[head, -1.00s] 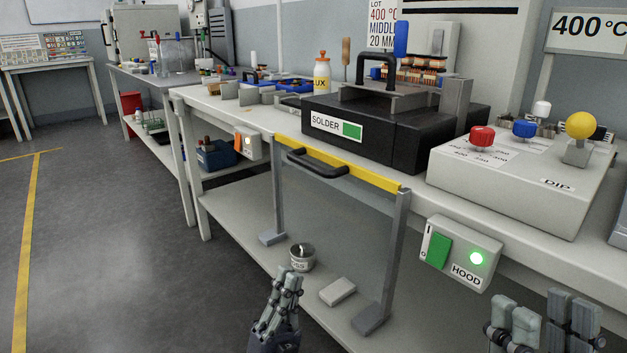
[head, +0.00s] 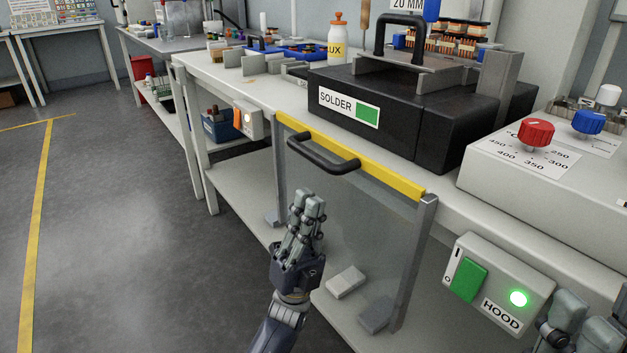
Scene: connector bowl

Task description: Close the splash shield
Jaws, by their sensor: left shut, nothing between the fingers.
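The splash shield (head: 345,240) is a clear panel with a yellow top bar and grey side posts, at the front of the bench. Its panel hangs below the bench top, in front of the lower shelf. A black handle (head: 322,157) is fixed near its top edge. My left gripper (head: 312,198) is shut and empty, just below the handle and in front of the panel, apart from the handle. My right gripper (head: 577,318) is at the lower right corner, partly cut off by the frame; its fingers are not clear enough to judge.
The black SOLDER unit (head: 405,120) stands on the bench behind the shield. A HOOD switch box (head: 497,283) with a lit green lamp is right of the shield. A control box (head: 545,160) with knobs is at right. The floor (head: 130,230) at left is clear.

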